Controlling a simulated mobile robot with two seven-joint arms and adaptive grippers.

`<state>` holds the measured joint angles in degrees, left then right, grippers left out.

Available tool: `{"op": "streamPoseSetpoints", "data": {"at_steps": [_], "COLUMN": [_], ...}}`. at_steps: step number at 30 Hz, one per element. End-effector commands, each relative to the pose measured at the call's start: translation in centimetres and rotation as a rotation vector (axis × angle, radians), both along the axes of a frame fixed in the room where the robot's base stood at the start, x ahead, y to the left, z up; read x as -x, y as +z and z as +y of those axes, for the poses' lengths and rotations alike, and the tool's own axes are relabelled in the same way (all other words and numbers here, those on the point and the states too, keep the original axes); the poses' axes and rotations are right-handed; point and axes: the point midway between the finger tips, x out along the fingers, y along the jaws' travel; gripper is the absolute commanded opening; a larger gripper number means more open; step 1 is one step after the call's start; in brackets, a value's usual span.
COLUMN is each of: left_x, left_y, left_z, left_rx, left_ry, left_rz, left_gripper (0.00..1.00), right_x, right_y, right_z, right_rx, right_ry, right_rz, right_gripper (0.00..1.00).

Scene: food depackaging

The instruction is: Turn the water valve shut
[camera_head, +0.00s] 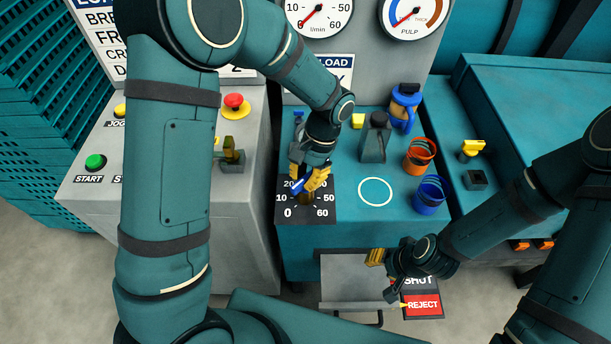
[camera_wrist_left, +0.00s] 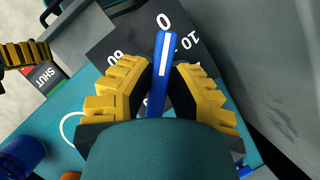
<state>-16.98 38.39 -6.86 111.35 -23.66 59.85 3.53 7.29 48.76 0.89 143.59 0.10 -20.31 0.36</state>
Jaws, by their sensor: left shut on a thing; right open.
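The water valve is a blue handle (camera_head: 298,186) with a white stripe, above a black dial plate (camera_head: 327,189) numbered 0 to 60. My left gripper (camera_head: 309,181) is shut on the handle, with a yellow finger on each side. In the left wrist view the handle (camera_wrist_left: 165,75) sticks out between the fingers of my left gripper (camera_wrist_left: 162,82), and its stripe points toward the 0. Part of the handle is hidden by the gripper. My right gripper (camera_head: 386,279) is open and empty, low in front of the teal counter, near a SHUT/REJECT plate (camera_head: 422,306).

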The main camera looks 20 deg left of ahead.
Motion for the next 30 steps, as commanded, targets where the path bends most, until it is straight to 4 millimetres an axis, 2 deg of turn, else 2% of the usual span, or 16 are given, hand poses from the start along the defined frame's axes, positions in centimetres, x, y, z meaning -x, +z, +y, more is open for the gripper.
{"op": "streamPoseSetpoints", "data": {"at_steps": [5, 6, 7, 8, 20, 23, 30], "left_x": [0.2, 0.2, 0.2, 0.1, -0.3, -0.8, -2.4], "left_y": [-0.1, -0.1, -0.1, -0.1, 0.6, 1.9, 6.4], "left_z": [0.0, 0.1, 0.0, 0.0, -0.1, -0.4, -1.3], "left_rx": [-0.002, -0.002, -0.002, -0.002, 0.000, 0.001, 0.001], "left_ry": [0.000, 0.000, 0.000, 0.000, -0.001, 0.000, 0.000], "left_rz": [0.006, 0.006, 0.005, 0.005, -0.001, -0.003, -0.004], "left_gripper": [0.00, 0.32, 0.43, 0.47, 0.47, 0.47, 0.47], "right_x": [0.0, 0.0, 0.0, 0.0, 0.0, 0.0, 0.0], "right_y": [0.0, 0.0, 0.0, 0.0, 0.0, 0.0, 0.0], "right_z": [0.0, 0.0, 0.0, 0.0, 0.0, 0.0, 0.0], "right_rx": [0.000, 0.000, 0.000, 0.000, 0.000, 0.000, 0.000], "right_ry": [0.000, 0.000, 0.000, 0.000, 0.000, 0.000, 0.000], "right_rz": [0.000, 0.000, 0.000, 0.000, 0.000, 0.000, 0.000], "right_gripper": [0.43, 0.43, 0.43, 0.43, 0.43, 0.43, 0.43]}}
